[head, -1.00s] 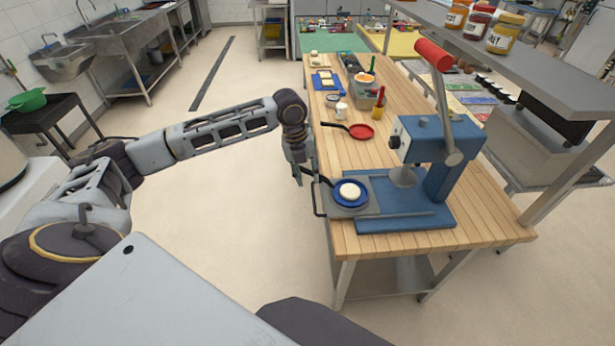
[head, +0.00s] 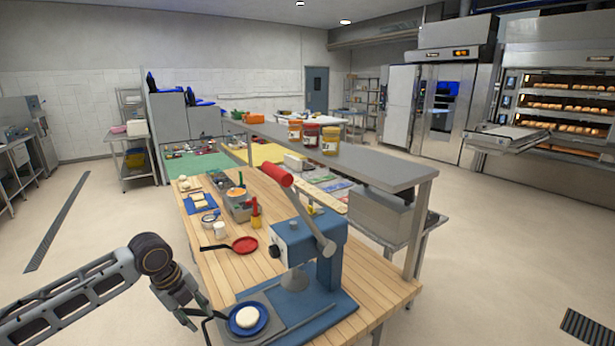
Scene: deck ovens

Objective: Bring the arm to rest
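My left arm comes in from the lower left of the head view. My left gripper (head: 190,318) is at the left edge of the wooden table, beside a black handle at the blue press (head: 305,250). Its fingers are small and partly hidden, so I cannot tell whether they are open or touch the handle. A blue round plate (head: 262,327) with a white dough disc (head: 247,317) lies at the press's left side. My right gripper is not in view.
The wooden table (head: 225,275) carries a red pan (head: 244,244), a blue board (head: 203,204) and containers. A grey shelf (head: 370,168) with several jars stands over its right side. Deck ovens (head: 560,105) stand at the far right.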

